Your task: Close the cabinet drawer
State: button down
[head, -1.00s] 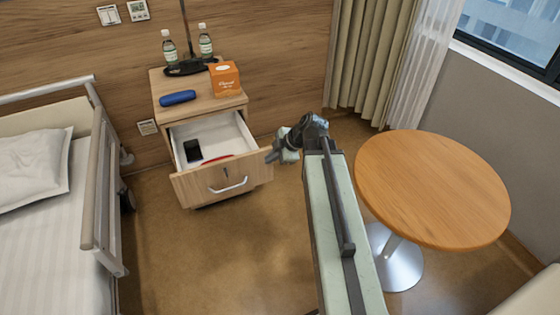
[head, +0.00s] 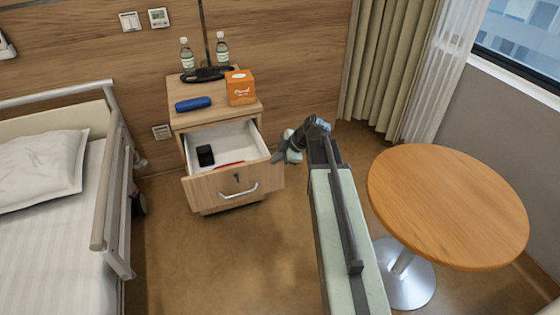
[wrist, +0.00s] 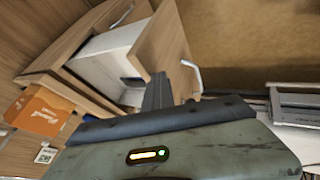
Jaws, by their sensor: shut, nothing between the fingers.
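The wooden bedside cabinet (head: 172,98) stands against the wall between the bed and the curtain. Its top drawer (head: 205,190) is pulled well out, with a white inside, a keyhole and a pale curved handle (head: 239,189). A black object (head: 205,155) and a thin red item (head: 229,165) lie in it. My gripper (head: 278,158) is shut and empty, close to the right end of the drawer front; I cannot tell if it touches. In the wrist view the shut fingers (wrist: 157,92) overlap the drawer front (wrist: 163,45), and the handle (wrist: 192,72) shows beside them.
On the cabinet top are a blue case (head: 193,104), an orange box (head: 240,88), two bottles (head: 222,50) and a dark lamp base (head: 207,75). The bed rail (head: 110,185) is at left, a round table (head: 450,205) at right. Floor before the drawer is clear.

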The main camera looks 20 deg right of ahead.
jog(key=w, duration=2.5)
